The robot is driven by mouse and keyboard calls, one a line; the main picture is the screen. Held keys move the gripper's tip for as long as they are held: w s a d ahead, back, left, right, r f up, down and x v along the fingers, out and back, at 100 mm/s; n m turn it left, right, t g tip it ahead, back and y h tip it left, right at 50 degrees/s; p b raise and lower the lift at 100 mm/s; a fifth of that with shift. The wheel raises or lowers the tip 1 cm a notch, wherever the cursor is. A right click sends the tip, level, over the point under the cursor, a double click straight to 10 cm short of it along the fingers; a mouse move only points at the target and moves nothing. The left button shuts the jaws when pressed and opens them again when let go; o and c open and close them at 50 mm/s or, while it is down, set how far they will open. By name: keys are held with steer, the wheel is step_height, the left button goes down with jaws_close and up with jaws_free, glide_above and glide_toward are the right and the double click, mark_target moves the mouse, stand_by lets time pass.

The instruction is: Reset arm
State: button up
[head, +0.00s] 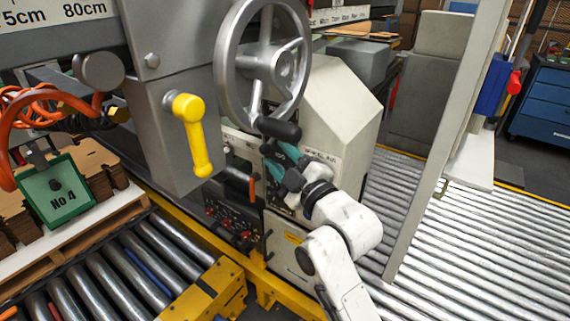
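My white arm reaches up from the bottom of the head view. My gripper (272,160), dark with teal parts, is in front of the machine's control side, just below the dark handle (278,128) of the grey handwheel (265,62). I see no object in it. Its fingers are small and overlap the dark panel behind, so I cannot tell how far apart they are or whether they touch anything.
A yellow lever (190,130) hangs left of the gripper. A control panel (232,228) with red knobs is below it. A roller conveyor (125,270) lies at lower left, another (480,250) at right. A grey post (450,140) stands right of the arm.

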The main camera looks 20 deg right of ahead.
steer(key=shift+s+d+f, duration=0.1)
steer(key=shift+s, duration=0.55)
steer(key=s+f+m+g+h+p, duration=0.1)
steer(key=s+f+m+g, duration=0.35)
steer(key=s+f, duration=0.4)
steer(key=s+f+m+g+h+p, duration=0.1)
steer(key=s+f+m+g+p, duration=0.15)
steer(key=s+f+g, duration=0.6)
steer(key=s+d+f+m+g, duration=0.1)
steer(key=s+d+f+m, duration=0.1)
steer(key=s, duration=0.5)
steer(key=s+d+f+m+g+h, duration=0.1)
steer(key=s+f+m+g, duration=0.1)
steer(key=s+f, duration=0.3)
steer(key=s+d+f+m+g, duration=0.2)
steer(key=s+f, duration=0.2)
steer(key=s, duration=0.5)
steer(key=shift+s+d+h+p, duration=0.3)
steer(key=shift+d+p, duration=0.05)
steer(key=shift+p, duration=0.1)
steer(key=shift+f, duration=0.1)
